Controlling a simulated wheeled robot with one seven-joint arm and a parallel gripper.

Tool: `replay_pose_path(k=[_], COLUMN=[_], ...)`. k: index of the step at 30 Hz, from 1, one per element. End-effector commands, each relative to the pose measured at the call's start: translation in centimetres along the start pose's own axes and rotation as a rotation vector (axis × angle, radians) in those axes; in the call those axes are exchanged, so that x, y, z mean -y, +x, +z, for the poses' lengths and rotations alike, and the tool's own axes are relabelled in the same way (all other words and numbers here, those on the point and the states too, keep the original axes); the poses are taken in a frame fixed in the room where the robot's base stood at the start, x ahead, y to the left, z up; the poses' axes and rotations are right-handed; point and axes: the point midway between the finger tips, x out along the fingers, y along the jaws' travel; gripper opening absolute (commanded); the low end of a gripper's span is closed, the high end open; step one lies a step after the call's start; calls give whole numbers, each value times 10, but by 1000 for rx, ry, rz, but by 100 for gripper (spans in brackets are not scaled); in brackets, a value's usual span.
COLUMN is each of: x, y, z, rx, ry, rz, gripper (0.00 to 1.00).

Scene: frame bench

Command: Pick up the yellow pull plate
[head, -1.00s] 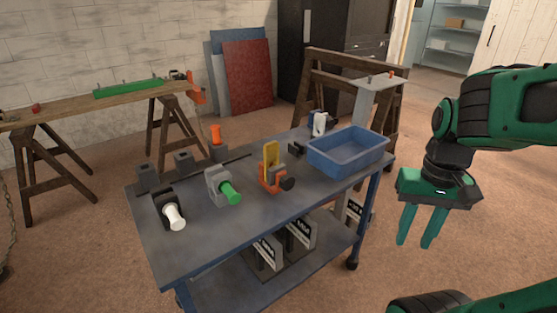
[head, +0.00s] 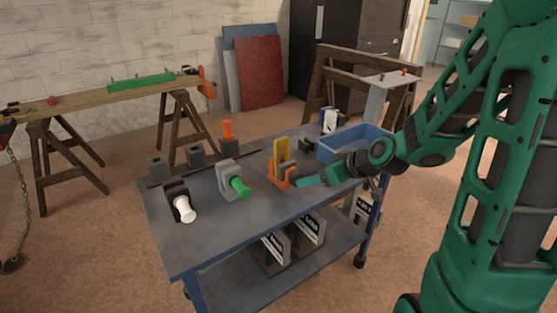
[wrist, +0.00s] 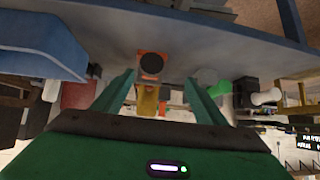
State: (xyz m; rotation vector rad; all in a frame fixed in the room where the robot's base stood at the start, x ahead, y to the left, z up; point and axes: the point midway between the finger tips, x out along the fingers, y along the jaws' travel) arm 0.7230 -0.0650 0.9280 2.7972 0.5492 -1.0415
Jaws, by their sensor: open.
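The yellow pull plate (head: 281,149) stands upright in an orange clamp (head: 276,177) on the grey bench. My gripper (head: 298,180) is at the clamp's right side in the head view, low over the bench top, and partly covers its black knob. In the wrist view, my gripper (wrist: 159,77) is open with nothing held. The clamp's round black knob (wrist: 151,63) faces the camera between the fingers. I cannot tell whether a finger touches the clamp.
A grey clamp with a green handle (head: 239,187) and a black one with a white handle (head: 184,208) stand left. A blue bin (head: 345,141) sits close behind my wrist. An orange-handled piece (head: 228,131) stands at the back. The bench front is clear.

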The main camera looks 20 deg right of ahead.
Motion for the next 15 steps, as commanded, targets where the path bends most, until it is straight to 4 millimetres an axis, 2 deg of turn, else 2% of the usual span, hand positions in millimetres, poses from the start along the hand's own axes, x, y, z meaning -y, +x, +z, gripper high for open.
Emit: replay_pose_path(k=[1,3,6,10,15], x=[2,2,-1,-7,-11], y=[13,24,33,38,45], z=[-11,-29,-50,-66,-76], rx=[-66,-164,-276,-366,-406], ry=[-7,-16,-12,1,9], rz=[-10,-5,16,48,67], gripper=[66,66,66,66,66])
